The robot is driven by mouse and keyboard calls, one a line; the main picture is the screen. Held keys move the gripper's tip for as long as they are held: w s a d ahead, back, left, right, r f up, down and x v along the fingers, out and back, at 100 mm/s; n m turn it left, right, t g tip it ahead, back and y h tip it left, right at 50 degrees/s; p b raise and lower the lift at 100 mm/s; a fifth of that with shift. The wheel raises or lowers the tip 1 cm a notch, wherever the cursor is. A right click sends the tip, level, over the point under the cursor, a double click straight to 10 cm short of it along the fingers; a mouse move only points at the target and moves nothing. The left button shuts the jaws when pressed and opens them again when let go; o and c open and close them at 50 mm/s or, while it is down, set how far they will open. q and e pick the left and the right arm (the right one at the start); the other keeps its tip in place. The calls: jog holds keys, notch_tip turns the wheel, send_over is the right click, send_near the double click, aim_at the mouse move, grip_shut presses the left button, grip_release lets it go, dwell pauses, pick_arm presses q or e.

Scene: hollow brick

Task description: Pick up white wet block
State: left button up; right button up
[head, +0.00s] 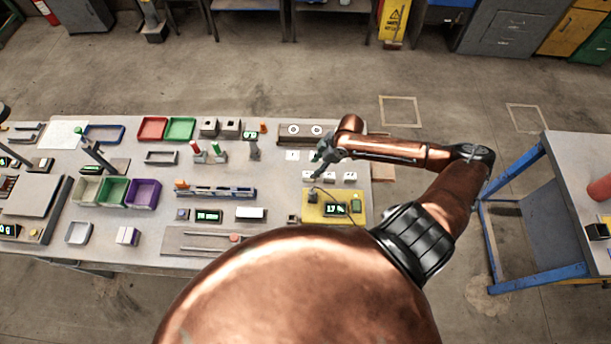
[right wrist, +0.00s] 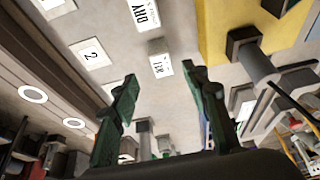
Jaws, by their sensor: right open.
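Several small white blocks stand in a row near the right end of the bench. In the right wrist view one white block (right wrist: 161,66) has dark lettering that seems to read WET. Farther up is another white block marked DRY (right wrist: 146,16). In the head view the row includes a middle white block (head: 330,176) and a right white block (head: 350,177); their lettering is too small to read there. My right gripper (head: 318,167) is open over this row, and in the right wrist view its green fingers (right wrist: 160,76) straddle the line to the WET block, holding nothing. My left gripper is not in view.
White numbered cards (right wrist: 90,52) lie beside the blocks. A yellow panel with a display (head: 335,207) sits nearer me. A fixture with two white rings (head: 304,130) is behind. Coloured bins (head: 144,193) and other devices crowd the bench to the left.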

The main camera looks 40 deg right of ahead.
aim_at(309, 174)
jog(key=shift+a+f, duration=0.2)
jog(key=shift+f, duration=0.2)
jog(key=shift+w+a+f, duration=0.1)
jog(key=shift+a+f, duration=0.05)
jog(key=shift+f, duration=0.15)
jog(key=p+x, duration=0.1)
jog(key=x, duration=0.3)
jog(key=shift+w+f, duration=0.1)
jog(key=shift+f, duration=0.2)
jog(key=shift+a+f, duration=0.1)
jog(key=shift+f, duration=0.35)
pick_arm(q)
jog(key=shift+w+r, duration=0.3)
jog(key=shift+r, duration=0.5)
pick_arm(e)
jog(key=shift+c, duration=0.7)
jog(key=c, duration=0.5)
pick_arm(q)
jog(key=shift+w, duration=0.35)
pick_arm(e)
jog(key=c, duration=0.5)
